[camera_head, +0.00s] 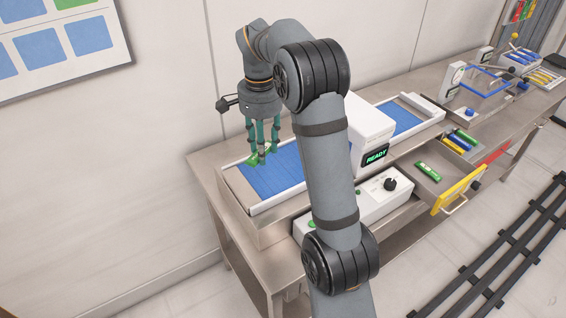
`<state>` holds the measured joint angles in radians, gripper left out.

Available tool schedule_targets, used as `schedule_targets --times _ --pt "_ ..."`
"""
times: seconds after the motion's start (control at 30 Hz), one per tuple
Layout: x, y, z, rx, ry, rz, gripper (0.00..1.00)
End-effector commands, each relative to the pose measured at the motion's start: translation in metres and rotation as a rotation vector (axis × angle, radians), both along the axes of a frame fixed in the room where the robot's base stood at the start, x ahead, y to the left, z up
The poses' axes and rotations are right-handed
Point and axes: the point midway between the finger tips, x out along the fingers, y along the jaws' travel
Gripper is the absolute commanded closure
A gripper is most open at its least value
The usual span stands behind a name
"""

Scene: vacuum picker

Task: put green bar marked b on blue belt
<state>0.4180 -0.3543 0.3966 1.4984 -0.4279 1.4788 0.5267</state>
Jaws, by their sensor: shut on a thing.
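The blue belt (275,180) runs through a white machine on the steel bench. My gripper (264,152) points down over the belt's left end, shut on a green bar (254,160). The bar is at or just above the belt surface; I cannot tell whether it touches. My fingers partly hide it, and no letter can be read on it. Another green bar (428,171) with a small pale mark lies in the open drawer; its letter is too small to read.
The white machine (371,130) has a lit READY display (376,157). A control box with a black knob (390,184) stands in front. The drawer with a yellow front (460,190) is pulled out. Blue and yellow bars (462,138) lie further right.

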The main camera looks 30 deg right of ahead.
Motion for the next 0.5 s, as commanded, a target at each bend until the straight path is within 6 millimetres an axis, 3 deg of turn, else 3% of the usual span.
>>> schedule_targets --times 0.1,0.2,0.37,0.5 --pt "0.025 -0.037 -0.004 0.000 0.002 -0.190 0.87" --pt "0.036 -0.062 -0.010 -0.001 0.001 -0.310 0.87" --pt "0.042 -0.085 -0.017 0.000 0.001 -0.416 0.87" --pt "0.042 -0.091 -0.039 0.001 0.004 -0.441 0.87"
